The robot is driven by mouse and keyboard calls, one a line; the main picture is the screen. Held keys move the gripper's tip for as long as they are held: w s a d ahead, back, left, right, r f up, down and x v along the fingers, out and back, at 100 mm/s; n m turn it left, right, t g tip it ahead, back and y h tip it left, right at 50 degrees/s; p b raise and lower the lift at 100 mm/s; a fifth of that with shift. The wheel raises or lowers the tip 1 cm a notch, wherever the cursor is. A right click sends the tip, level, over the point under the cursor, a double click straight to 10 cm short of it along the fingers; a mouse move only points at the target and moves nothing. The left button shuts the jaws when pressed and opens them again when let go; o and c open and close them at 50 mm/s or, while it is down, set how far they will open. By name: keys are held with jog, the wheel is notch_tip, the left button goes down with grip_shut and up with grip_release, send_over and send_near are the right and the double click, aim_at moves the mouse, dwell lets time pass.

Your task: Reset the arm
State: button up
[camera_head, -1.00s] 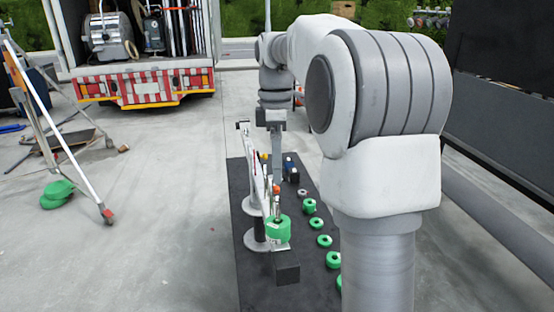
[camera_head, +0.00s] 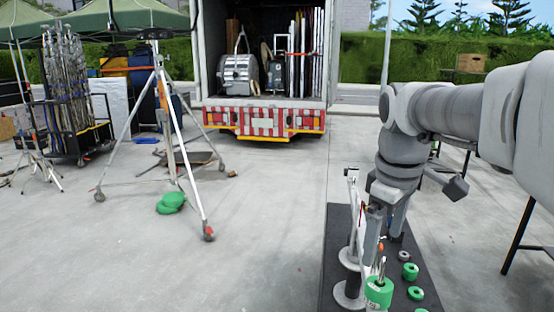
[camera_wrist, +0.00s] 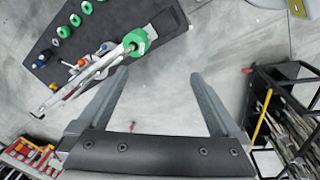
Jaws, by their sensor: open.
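My gripper (camera_wrist: 160,95) is open in the wrist view, with its two fingers spread apart and bare concrete between them. Nothing is held. In the head view my arm comes in from the right, with its wrist bent down over a dark mat (camera_head: 334,232). The fingertips are not clear there. A metal stand with a green tape roll (camera_head: 379,292) stands on the mat, close below the wrist. The same green roll (camera_wrist: 136,41) shows in the wrist view, up and left of the fingers and apart from them.
Several smaller green rolls (camera_head: 415,293) lie on the mat. A truck (camera_head: 265,121) stands open at the back. A loaded cart (camera_head: 75,140) is at far left.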

jog(key=s+a+f+m+t, duration=0.2)
jog(key=s+f+m, duration=0.1)
jog(key=s, duration=0.4)
jog(key=s+a+f+m+t, duration=0.2)
jog(key=s+m, duration=0.3)
jog(key=s, duration=0.2)
jog(key=shift+a+f, duration=0.2)
jog(key=shift+f, duration=0.2)
